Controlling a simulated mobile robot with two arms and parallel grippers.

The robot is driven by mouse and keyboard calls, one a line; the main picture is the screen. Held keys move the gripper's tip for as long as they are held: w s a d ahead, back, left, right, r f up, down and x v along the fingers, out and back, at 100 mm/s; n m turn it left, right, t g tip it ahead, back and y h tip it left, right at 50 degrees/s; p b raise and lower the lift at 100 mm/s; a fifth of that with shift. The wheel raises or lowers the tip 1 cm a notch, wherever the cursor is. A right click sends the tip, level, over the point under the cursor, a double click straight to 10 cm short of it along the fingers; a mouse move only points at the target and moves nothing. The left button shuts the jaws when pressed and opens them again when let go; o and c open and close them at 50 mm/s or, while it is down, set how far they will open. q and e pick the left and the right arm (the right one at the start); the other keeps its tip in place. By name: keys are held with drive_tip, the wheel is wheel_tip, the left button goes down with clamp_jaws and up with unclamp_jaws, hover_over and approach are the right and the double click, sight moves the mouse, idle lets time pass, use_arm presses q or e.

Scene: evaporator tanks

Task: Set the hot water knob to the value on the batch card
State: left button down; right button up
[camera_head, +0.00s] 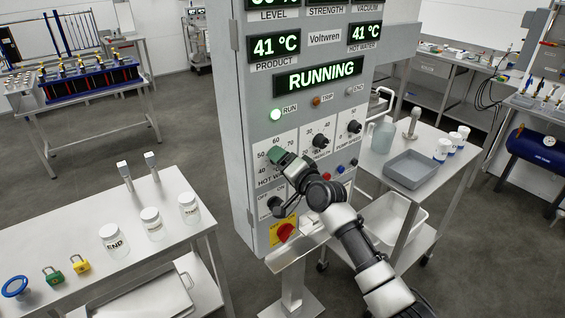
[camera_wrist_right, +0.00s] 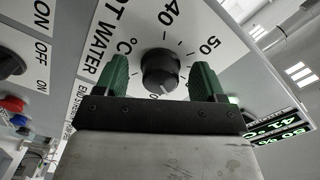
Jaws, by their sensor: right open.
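The hot water knob (camera_wrist_right: 160,72) is round and black, on a white dial plate marked 40 and 50. A pale pointer mark shows on its lower edge in the wrist view; I cannot read its exact value. My right gripper (camera_head: 281,156) is at this dial on the grey cabinet and hides the knob in the head view. In the wrist view the open right gripper (camera_wrist_right: 160,78) has one green finger on each side of the knob, with gaps visible. The hot water display (camera_head: 365,35) reads 41 °C. I see no batch card. My left gripper is out of view.
Close by on the panel are the pump speed knob (camera_head: 354,127), the strength knob (camera_head: 320,141) and a red switch (camera_head: 285,231). A steel table with jars (camera_head: 114,240) stands left; a cart with a grey tray (camera_head: 411,169) stands right.

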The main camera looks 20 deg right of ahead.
drive_tip(key=b+v, duration=0.2)
drive_tip(key=v, duration=0.8)
drive_tip(key=shift+s+b, duration=0.3)
drive_tip(key=shift+s, duration=0.1)
drive_tip(key=shift+d, duration=0.15)
drive_tip(key=s+d+f+n+g+h+b, duration=0.1)
drive_tip(key=s+f+g+h, duration=0.15)
drive_tip(key=f, duration=1.45)
drive_tip(key=s+d+f+n+g+h+b, duration=0.1)
drive_tip(key=s+f+g+h, duration=0.15)
drive_tip(key=f, duration=1.35)
drive_tip(key=s+f+n+g+b, duration=0.1)
drive_tip(key=s+f+n+g, duration=0.3)
drive_tip(key=s+f, duration=1.4)
drive_tip(key=s+f+n+g, duration=0.1)
drive_tip(key=s+f+g, duration=0.1)
drive_tip(key=s+f, duration=0.3)
drive_tip(key=s+a+f+n+g+b, duration=0.1)
drive_tip(key=s+f, duration=0.4)
drive_tip(key=s, duration=0.9)
drive_tip(key=s+f+n+g+h+b, duration=0.1)
drive_tip(key=s+f+g, duration=0.3)
drive_tip(key=s, duration=0.5)
wheel_tip(320, 180, down, 2)
drive_tip(key=shift+s+a+f+n, duration=0.1)
drive_tip(key=shift+s+a+n, duration=0.25)
drive_tip(key=shift+n, duration=0.45)
